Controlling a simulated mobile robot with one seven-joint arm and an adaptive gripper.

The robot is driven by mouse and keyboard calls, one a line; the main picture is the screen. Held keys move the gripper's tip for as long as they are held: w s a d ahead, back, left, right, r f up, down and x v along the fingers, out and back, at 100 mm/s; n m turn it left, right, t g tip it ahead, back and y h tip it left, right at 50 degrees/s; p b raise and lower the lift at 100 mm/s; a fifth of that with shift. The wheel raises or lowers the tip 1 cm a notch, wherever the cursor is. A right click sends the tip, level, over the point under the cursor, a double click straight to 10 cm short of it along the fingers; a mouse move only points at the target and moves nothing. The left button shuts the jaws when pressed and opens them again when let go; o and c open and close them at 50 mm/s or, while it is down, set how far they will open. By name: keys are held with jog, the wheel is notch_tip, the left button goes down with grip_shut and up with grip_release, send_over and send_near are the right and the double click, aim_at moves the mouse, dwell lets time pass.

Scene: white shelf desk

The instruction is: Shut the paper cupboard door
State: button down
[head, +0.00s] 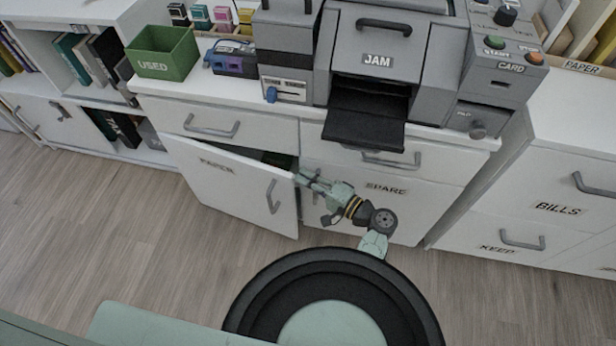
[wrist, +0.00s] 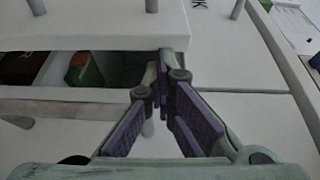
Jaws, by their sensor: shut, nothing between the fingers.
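The white paper cupboard door (head: 225,185), labelled PAPER, stands ajar. It swings out from its left side, and its grey handle (head: 272,196) is near the free right edge. A dark gap shows above the door in the head view. My gripper (head: 302,175) is at the free edge, right of the handle; I cannot tell whether it touches the door. In the wrist view my gripper (wrist: 163,68) has its fingertips together with nothing between them, in front of the cupboard opening (wrist: 120,72). A green item (wrist: 85,72) shows inside the cupboard.
The SPARE door (head: 390,200) is shut to the right. A drawer (head: 225,125) lies above the paper door. The JAM printer (head: 375,60), with its dark tray (head: 365,112) jutting forward, and a green USED bin (head: 162,55) stand on top. Floor (head: 130,235) in front is clear.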

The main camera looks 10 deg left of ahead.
aim_at(256, 183)
jog(key=s+a+n+g, duration=0.1)
jog(key=a, duration=0.3)
jog(key=s+a+n+g+y, duration=0.1)
jog(key=a+g, duration=0.1)
jog(key=a, duration=0.2)
jog(key=s+a+g, duration=0.1)
jog(key=a, duration=0.4)
jog(key=shift+s+n+y, duration=0.3)
jog(key=shift+s+n, duration=0.1)
jog(key=s+d+m+t+h, duration=0.1)
jog(key=d+t, duration=0.3)
jog(key=d, duration=1.9)
jog(key=shift+d+r+m+h, duration=0.15)
jog(key=shift+d+m+h, duration=0.2)
jog(key=shift+m, duration=0.55)
